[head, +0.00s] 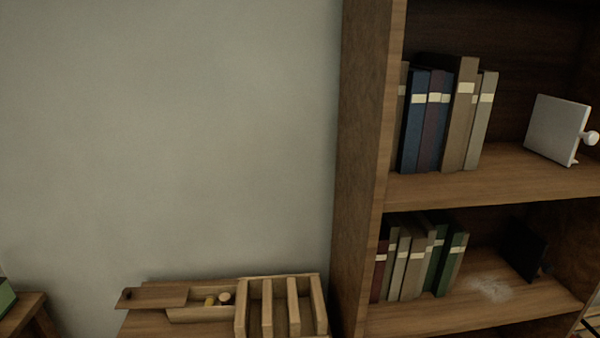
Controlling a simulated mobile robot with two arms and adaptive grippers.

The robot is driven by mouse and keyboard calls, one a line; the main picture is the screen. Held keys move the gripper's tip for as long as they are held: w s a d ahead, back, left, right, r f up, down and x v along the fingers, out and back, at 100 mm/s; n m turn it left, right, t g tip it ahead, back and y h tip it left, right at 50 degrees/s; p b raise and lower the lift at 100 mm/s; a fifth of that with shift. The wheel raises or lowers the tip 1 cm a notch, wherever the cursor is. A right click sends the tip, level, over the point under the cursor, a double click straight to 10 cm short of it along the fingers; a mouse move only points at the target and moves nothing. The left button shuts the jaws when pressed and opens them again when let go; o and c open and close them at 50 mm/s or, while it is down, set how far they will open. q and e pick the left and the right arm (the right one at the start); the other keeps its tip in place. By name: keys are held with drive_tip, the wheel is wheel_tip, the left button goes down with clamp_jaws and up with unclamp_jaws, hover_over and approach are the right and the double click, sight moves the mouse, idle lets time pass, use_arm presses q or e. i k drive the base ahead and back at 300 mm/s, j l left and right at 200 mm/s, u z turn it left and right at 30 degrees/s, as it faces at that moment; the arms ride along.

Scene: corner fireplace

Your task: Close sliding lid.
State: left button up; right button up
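A wooden box (205,318) stands on a small wooden table at the bottom of the head view. Its sliding lid (152,296) is a flat brown board with a dark spot near its left end. The lid is pushed out to the left, past the box's left end. The right part of the box is open, and small round-ended pieces (224,298) show inside. Neither of my grippers is in view.
A wooden rack with upright slats (293,306) stands right beside the box. A tall bookcase (365,150) with books and bookends rises to the right. Another small table (22,312) with a green object is at the lower left. The wall behind is bare.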

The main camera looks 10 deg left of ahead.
sight(159, 296)
drive_tip(key=u, duration=1.25)
